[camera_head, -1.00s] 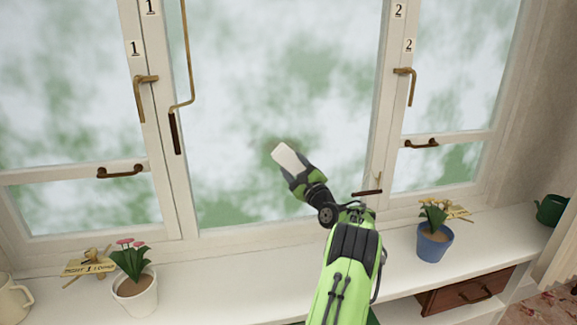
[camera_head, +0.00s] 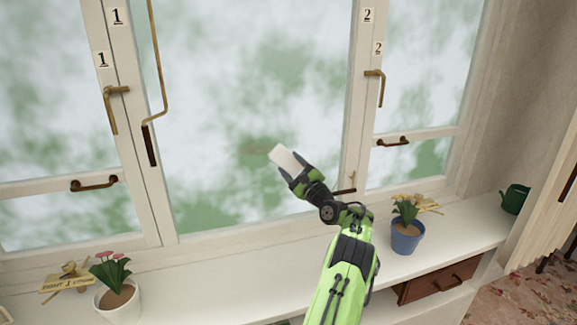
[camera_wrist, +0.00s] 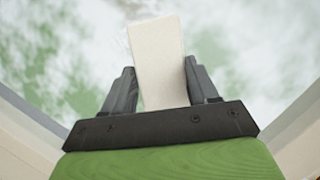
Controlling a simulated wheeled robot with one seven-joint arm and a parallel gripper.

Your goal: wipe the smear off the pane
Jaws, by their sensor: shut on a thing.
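The middle pane (camera_head: 225,75) is a large glass in a white frame, with blurred green and white beyond it. A faint brownish smear (camera_head: 258,149) shows on it, just left of and above the pad. My gripper (camera_head: 291,171) is shut on a pale, flat-sided wiping pad (camera_head: 284,157), held in front of the lower middle of the pane. In the wrist view the pad (camera_wrist: 158,60) stands between the two dark fingers, its far end towards the glass. I cannot tell whether the pad touches the glass.
A brass stay with a dark handle (camera_head: 150,145) hangs left of the pane. Frame handles (camera_head: 375,88) stick out at the right. On the sill stand a white pot of pink flowers (camera_head: 120,302), a blue pot (camera_head: 407,236) and a green can (camera_head: 515,199).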

